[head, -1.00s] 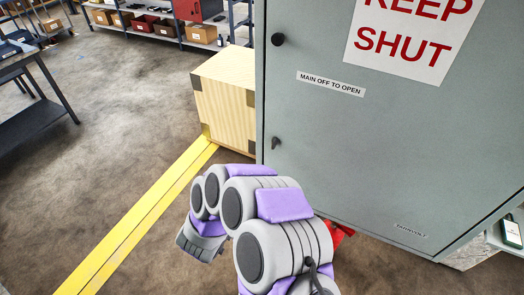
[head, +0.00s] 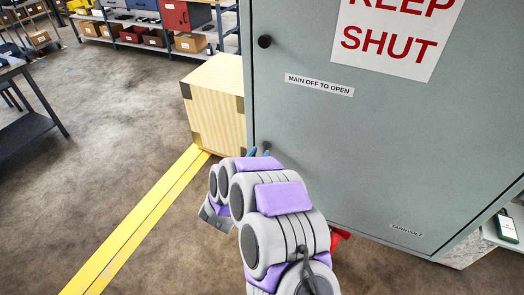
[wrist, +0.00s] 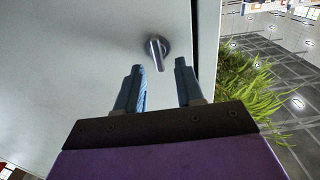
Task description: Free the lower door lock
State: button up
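The lower door lock (wrist: 157,50) is a short metal stem on a round base, on the grey cabinet door (head: 370,150) near its edge. In the wrist view it stands just beyond the fingertips, roughly between them. My gripper (wrist: 158,68) is open, with two blue fingers, one on each side of the stem's line. No contact shows. In the head view my gripper (head: 259,152) is at the door's lower left edge, and its blue fingertips mostly hide the lower lock. The upper door lock (head: 264,41) is a dark round knob higher up on the same edge.
A wooden crate (head: 217,105) stands close to the left of the cabinet. Yellow floor tape (head: 135,222) runs in front of it. A dark table (head: 30,110) is at far left, and shelves (head: 150,47) with boxes are behind. Open floor lies between.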

aim_at(265, 148)
jog(key=x, duration=0.3)
jog(key=shift+w+d, duration=0.1)
jog(key=shift+w, duration=0.15)
jog(key=shift+c, duration=0.4)
grip_shut()
